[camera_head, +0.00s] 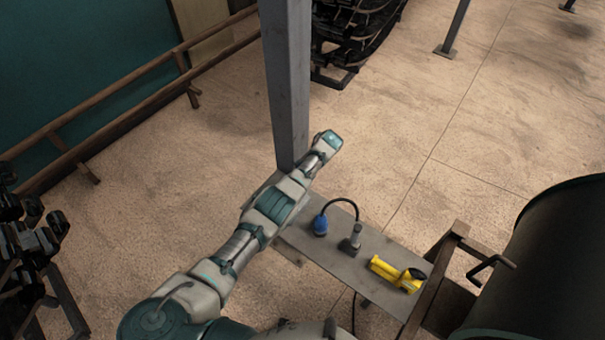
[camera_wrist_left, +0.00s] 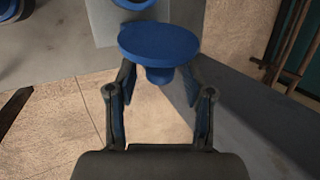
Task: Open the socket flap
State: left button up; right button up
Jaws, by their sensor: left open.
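In the left wrist view a round blue flap (camera_wrist_left: 158,40) with a short blue stub below it sits in front of a pale grey housing (camera_wrist_left: 100,22). My left gripper (camera_wrist_left: 159,74) is open, with one dark finger on each side of the stub. I cannot tell whether the fingers touch it. The flap looks closed, though its hinge is not clear. In the head view my left arm reaches up to the grey post (camera_head: 286,85). The arm hides the socket and the gripper's fingers there. My right gripper is in neither view.
A grey bench (camera_head: 315,250) below the arm holds a blue plug (camera_head: 320,225) on a black cable, a grey connector (camera_head: 350,243) and a yellow tool (camera_head: 397,273). A large dark drum (camera_head: 550,265) stands at the right.

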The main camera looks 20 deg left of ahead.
pick_arm(q)
jog(key=v, duration=1.1)
jog(key=shift+w+d, duration=0.15)
jog(key=shift+d, duration=0.1)
jog(key=shift+a, duration=0.1)
